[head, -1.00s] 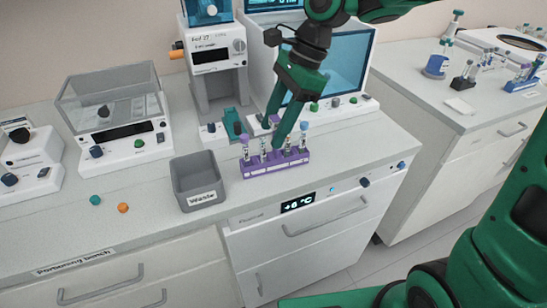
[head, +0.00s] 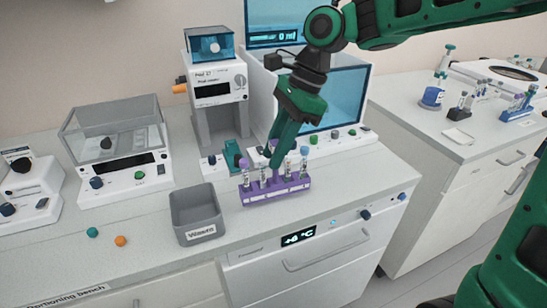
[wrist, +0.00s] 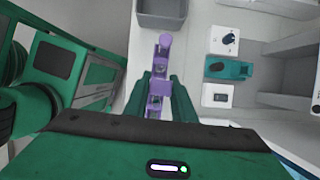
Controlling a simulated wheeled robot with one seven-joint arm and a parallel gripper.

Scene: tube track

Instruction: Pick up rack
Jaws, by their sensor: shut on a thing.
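The purple rack (head: 277,192) holds several small tubes with coloured caps. It is near the front edge of the bench, right of the grey waste bin, and seems a little above the bench top. My gripper (head: 279,165) reaches down from above and is shut on the rack near its middle. In the wrist view the rack (wrist: 162,68) runs away between my two green fingers (wrist: 160,95). The rack's part nearest the palm is hidden.
The grey waste bin (head: 197,213) stands close to the left of the rack. Lab devices, including a tall one (head: 215,95) and one with a blue screen (head: 335,100), stand behind. A second bench (head: 450,135) is across a gap at right.

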